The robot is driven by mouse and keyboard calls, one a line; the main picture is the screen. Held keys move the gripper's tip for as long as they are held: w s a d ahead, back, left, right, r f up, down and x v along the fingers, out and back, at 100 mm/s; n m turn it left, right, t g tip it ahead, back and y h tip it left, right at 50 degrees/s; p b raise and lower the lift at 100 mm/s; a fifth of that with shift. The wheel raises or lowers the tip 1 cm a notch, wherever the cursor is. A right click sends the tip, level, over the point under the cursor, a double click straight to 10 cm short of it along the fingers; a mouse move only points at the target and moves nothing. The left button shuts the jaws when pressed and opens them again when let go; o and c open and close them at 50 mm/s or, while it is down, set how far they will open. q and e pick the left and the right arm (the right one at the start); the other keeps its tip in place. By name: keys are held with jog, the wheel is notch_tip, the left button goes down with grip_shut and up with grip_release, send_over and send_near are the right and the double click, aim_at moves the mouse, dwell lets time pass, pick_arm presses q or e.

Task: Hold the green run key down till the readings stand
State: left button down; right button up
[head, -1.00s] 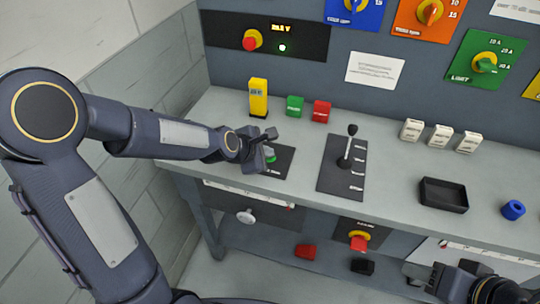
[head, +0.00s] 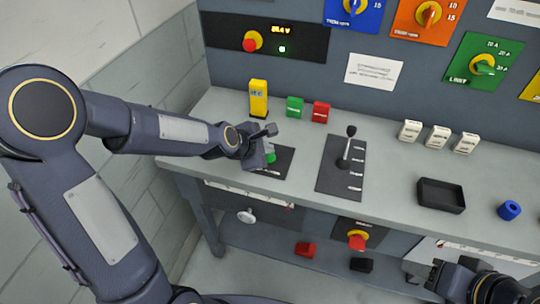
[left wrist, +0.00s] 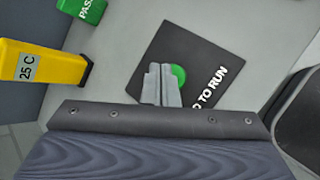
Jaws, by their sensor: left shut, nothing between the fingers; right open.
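The green run key (head: 271,157) is a round button on a dark plate (head: 284,164) at the left end of the bench, partly hidden by my gripper. In the left wrist view the key (left wrist: 179,74) shows beside the fingertips, on a plate marked "TO RUN". My left gripper (head: 267,146) is shut and empty, its tips over the key; I cannot tell if they press it. A yellow meter (head: 258,98) stands behind and reads 25 C in the left wrist view. The wall panel display (head: 281,29) shows lit yellow digits above a small green light. My right gripper is at the lower right (head: 500,292), open.
A green block (head: 295,106) and a red block (head: 321,112) stand behind the plate. A lever (head: 346,148) stands on a slotted plate to the right. Farther right are white blocks (head: 437,138), a black tray (head: 441,195) and a blue ring (head: 509,210).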

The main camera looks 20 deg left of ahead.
pick_arm(q)
jog(key=shift+r+p, duration=2.25)
jog(key=shift+r, duration=0.35)
jog(key=shift+f, duration=0.1)
